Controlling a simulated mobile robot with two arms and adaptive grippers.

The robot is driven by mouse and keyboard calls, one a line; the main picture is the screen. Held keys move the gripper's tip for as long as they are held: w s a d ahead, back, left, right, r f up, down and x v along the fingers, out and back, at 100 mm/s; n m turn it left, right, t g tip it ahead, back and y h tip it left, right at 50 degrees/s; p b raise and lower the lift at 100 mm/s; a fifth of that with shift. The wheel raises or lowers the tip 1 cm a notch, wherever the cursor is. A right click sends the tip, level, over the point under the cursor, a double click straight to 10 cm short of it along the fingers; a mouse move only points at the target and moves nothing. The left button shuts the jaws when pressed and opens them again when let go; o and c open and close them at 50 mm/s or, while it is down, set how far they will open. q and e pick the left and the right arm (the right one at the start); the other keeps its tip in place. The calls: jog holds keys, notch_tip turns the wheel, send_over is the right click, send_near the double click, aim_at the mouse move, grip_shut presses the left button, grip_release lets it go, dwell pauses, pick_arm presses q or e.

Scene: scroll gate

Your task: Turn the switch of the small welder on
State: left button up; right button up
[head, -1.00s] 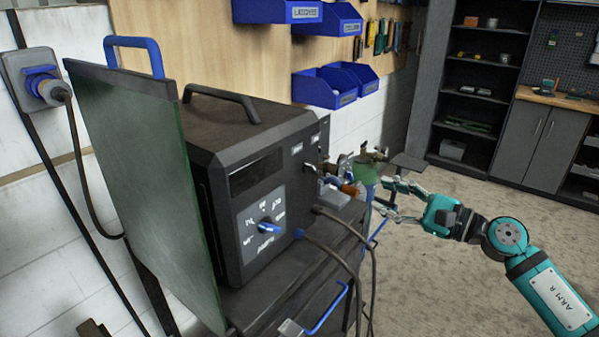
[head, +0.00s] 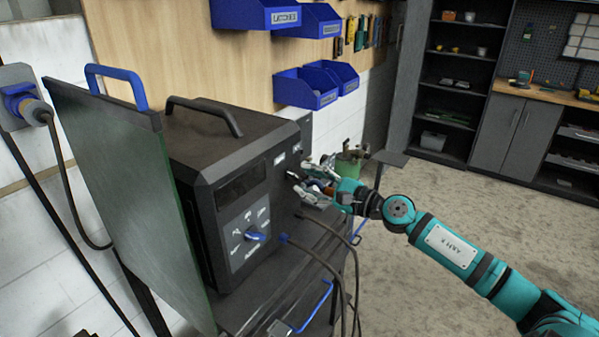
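The small welder (head: 225,185) is a dark box with a top handle, standing on a dark cart. Its front has a dark display and a light panel with a blue rotary knob (head: 255,236). A small lever-like switch (head: 293,176) shows on the narrow face to the right, below small light labels. My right gripper (head: 308,178) is close to this face, its fingers spread and pointing left at the switch. The fingers look open, with nothing clearly between them; contact cannot be told. My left gripper is not in view.
A dark green upright panel (head: 125,190) stands left of the welder. Cables (head: 340,260) hang from the welder's front. A green cylinder-like thing (head: 347,165) is behind my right gripper. Blue bins (head: 305,88) hang on the wall. The floor to the right is clear.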

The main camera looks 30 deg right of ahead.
jog(key=shift+p+x, duration=0.4)
jog(key=shift+x, duration=0.95)
grip_shut()
